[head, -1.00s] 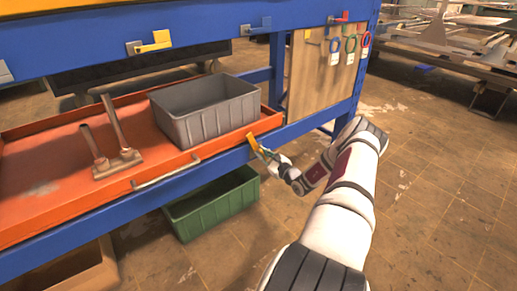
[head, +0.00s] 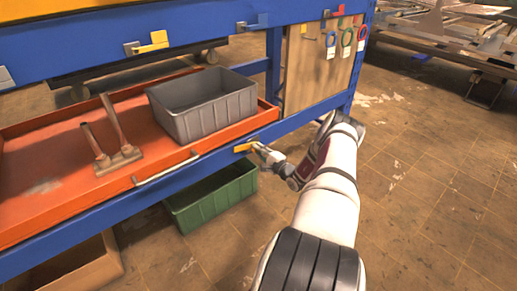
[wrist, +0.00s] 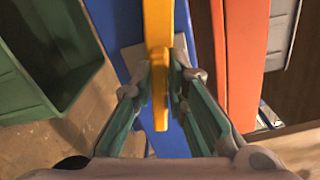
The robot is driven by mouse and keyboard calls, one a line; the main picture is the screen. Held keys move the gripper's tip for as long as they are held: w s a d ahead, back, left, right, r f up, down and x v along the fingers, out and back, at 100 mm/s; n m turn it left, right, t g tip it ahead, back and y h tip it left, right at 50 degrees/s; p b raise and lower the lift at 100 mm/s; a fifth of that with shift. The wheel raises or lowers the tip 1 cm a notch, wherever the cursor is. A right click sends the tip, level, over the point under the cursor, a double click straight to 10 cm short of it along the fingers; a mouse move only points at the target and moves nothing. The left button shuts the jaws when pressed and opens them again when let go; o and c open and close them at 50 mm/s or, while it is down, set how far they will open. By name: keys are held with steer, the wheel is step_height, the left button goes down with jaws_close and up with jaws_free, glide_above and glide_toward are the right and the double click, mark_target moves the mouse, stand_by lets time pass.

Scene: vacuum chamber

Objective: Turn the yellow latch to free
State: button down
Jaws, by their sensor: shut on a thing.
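A yellow latch (head: 243,148) sits on the blue lower rail (head: 215,163) just below the red drawer's front right corner. It lies about level along the rail in the head view. My gripper (head: 257,148) is at its right end. In the wrist view the latch's yellow bar (wrist: 157,40) runs between the two fingers of my gripper (wrist: 161,82), which are shut on it. A grey mounting plate (wrist: 134,57) shows partly behind it. A second yellow latch (head: 152,42) is on the blue upper beam, away from my gripper.
A drawer handle (head: 166,169) sticks out left of the latch. A green crate (head: 212,198) is below the rail.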

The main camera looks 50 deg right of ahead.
steer(key=shift+f+n, duration=0.25)
steer(key=shift+n, duration=1.25)
steer(key=shift+p, duration=0.3)
steer(key=c, duration=1.6)
jaws_free()
steer(key=shift+c, duration=0.2)
steer(key=shift+s, duration=0.1)
steer(key=v, duration=1.1)
steer(key=shift+s, duration=0.4)
